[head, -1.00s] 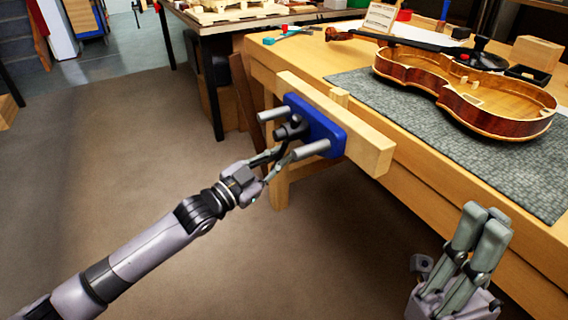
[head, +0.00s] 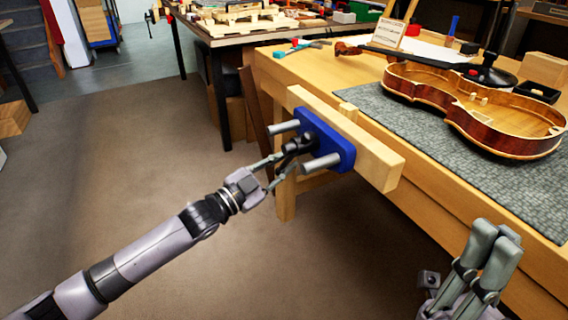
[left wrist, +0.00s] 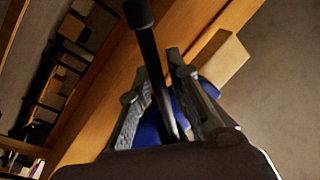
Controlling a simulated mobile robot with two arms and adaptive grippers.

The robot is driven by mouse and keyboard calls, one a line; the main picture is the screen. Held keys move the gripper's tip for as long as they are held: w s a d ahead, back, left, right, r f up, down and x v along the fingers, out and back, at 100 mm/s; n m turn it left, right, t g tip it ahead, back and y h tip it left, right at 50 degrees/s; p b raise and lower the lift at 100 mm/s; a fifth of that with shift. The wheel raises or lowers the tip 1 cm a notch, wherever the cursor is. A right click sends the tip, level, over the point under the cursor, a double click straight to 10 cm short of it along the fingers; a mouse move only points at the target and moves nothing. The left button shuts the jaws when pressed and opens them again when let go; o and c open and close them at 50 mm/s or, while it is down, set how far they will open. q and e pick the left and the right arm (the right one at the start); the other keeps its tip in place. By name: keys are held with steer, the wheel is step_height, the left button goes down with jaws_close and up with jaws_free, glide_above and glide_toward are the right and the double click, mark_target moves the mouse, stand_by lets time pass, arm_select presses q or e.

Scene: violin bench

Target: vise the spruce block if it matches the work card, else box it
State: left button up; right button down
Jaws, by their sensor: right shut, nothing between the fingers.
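The vise on the bench's front edge has a pale wooden jaw (head: 378,160), a blue plate (head: 330,140) and a dark handle (head: 298,145). My left gripper (head: 284,163) is at this handle. In the left wrist view its fingers stand apart, with the dark bar (left wrist: 152,60) between them. A pale wooden piece (head: 347,109) shows upright between jaw and bench; I cannot tell if it is the spruce block. The work card (head: 388,33) stands at the back, its writing too small to read. My right gripper (head: 494,238) is shut and empty, low at right.
An open violin body (head: 480,112) lies on the grey mat (head: 420,125). Behind it are a wooden block or box (head: 545,68) and a black tray (head: 537,91). Pliers (head: 300,47) lie at the bench's far left corner.

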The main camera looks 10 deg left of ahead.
arm_select(q)
steer(key=shift+o, duration=1.2)
steer(key=shift+d, duration=0.1)
steer(key=v, duration=1.2)
steer(key=shift+c, duration=0.3)
